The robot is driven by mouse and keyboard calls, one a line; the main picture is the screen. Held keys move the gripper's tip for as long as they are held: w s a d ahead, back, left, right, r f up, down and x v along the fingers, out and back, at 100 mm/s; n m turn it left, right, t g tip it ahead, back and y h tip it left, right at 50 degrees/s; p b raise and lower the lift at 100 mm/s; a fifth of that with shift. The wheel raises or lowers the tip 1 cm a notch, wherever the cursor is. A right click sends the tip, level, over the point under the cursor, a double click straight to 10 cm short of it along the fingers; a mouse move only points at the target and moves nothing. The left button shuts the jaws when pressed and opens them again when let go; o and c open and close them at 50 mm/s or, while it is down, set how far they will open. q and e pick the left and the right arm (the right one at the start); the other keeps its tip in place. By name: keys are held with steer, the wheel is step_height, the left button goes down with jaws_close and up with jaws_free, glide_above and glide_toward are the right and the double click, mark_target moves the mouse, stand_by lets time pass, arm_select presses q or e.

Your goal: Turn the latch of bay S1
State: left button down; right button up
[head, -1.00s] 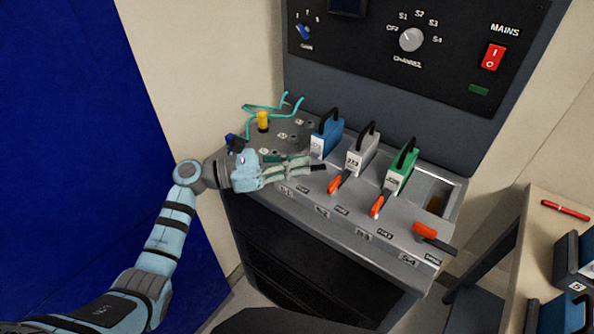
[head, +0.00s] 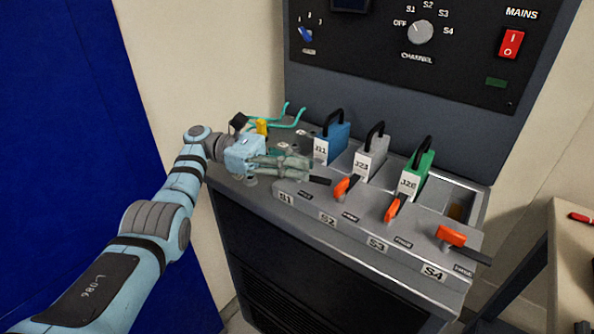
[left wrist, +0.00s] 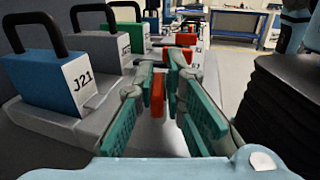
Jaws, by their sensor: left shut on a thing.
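The latch of bay S1 sits in front of the blue module J21 (head: 332,146). Only its black end (head: 319,181) shows in the head view, pointing right. My left gripper (head: 290,168) covers the rest and is shut on it. In the left wrist view the orange latch handle (left wrist: 157,96) is between the green finger pads of my left gripper (left wrist: 160,88). The S1 label (head: 286,198) is on the sloped front edge, just below the gripper. My right gripper is not in view.
To the right are the S2 (head: 343,187), S3 (head: 392,210) and S4 (head: 451,236) latches, all with orange handles. Grey module (head: 370,160) and green module (head: 418,172) stand behind S2 and S3. The bay behind S4 is empty. A yellow part (head: 262,127) is behind my gripper.

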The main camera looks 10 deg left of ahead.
arm_select(q)
steer(key=c, duration=1.7)
jaws_free()
steer(key=shift+w+f, duration=0.1)
steer(key=shift+w, duration=0.05)
step_height(320, 180, up, 10)
